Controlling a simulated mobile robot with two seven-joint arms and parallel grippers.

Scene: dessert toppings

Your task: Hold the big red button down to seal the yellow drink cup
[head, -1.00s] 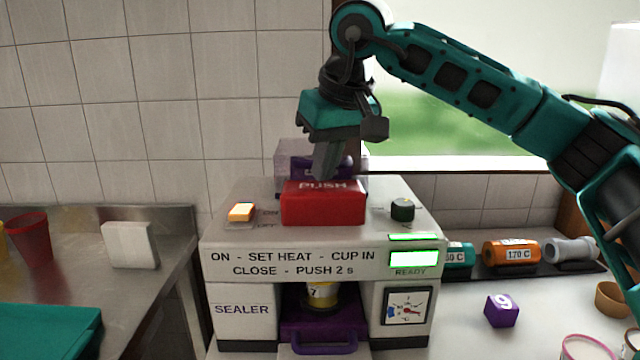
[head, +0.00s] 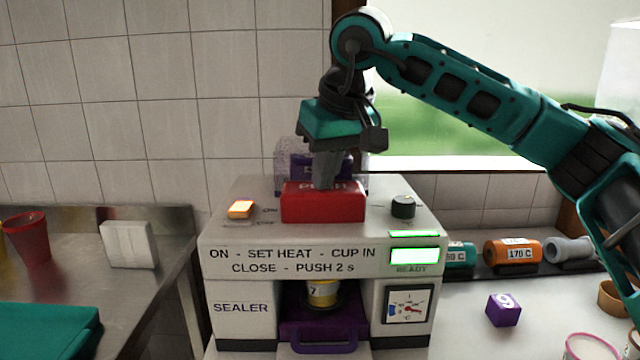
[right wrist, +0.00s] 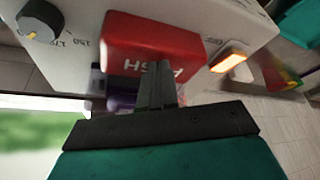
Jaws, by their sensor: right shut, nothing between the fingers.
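The big red button (head: 322,206), marked PUSH, is on top of the white sealer (head: 240,240). My right gripper (head: 326,186) is shut and empty, pointing down with its fingertips at the top of the button, where they seem to touch it. In the right wrist view the fingers (right wrist: 158,88) reach the red button (right wrist: 150,45) and cover part of its lettering. The yellow cup (head: 323,294) stands in the sealer's opening above the purple drawer (head: 318,336). A green READY display (head: 414,256) is lit. My left gripper is out of view.
An orange lit switch (head: 240,209) and a dark knob (head: 403,206) flank the button. A purple cube (head: 503,310) and several labelled cylinders, one orange (head: 511,251), are at the right. A red cup (head: 28,238) and white block (head: 127,244) stand left.

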